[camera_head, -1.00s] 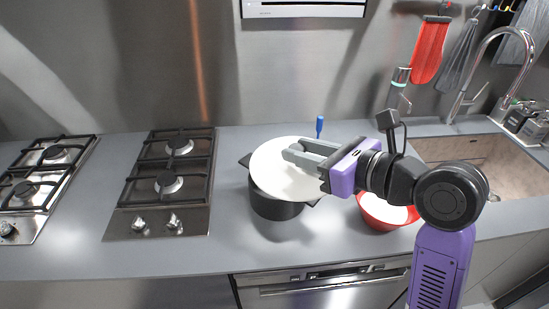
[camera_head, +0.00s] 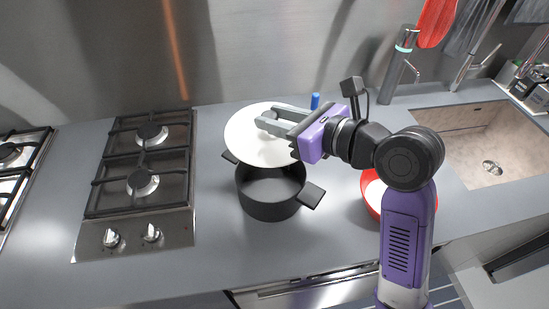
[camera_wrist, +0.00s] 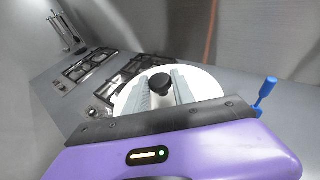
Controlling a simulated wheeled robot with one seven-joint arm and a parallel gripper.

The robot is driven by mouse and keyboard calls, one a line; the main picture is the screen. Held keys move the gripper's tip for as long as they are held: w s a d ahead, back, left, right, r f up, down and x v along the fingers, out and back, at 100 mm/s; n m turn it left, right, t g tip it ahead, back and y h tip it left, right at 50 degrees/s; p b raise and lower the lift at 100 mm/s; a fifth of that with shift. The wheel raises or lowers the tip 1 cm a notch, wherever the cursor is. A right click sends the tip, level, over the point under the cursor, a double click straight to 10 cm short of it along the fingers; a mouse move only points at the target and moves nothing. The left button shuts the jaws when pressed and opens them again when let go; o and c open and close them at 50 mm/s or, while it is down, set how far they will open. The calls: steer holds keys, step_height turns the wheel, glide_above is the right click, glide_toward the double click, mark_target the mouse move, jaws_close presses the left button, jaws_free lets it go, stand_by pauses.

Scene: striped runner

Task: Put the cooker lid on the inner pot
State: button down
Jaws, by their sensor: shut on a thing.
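The cooker lid (camera_head: 246,150) is a white disc with a dark knob (camera_wrist: 160,84), which shows between my fingers in the wrist view. My gripper (camera_head: 262,128) is shut on the lid by this knob. The inner pot (camera_head: 268,203) is black with two side handles and stands on the grey counter. In the head view the lid covers the pot's back part, and the pot's front opening shows. The lid appears held above and behind the pot; the exact gap cannot be told.
A gas hob (camera_head: 140,190) lies left of the pot, with another at the far left. A red bowl (camera_head: 371,195) stands to the right, partly behind my arm. A blue-handled item (camera_head: 315,101) is behind the lid. The sink (camera_head: 480,150) is at the right.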

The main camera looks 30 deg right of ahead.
step_height(320, 180, down, 11)
steer(key=b, duration=0.1)
steer(key=shift+f, duration=0.15)
steer(key=shift+f, duration=0.1)
stand_by(0.3)
steer(key=shift+f, duration=0.35)
steer(key=shift+f, duration=0.15)
steer(key=c, duration=1.1)
jaws_free()
steer(key=shift+o, duration=0.2)
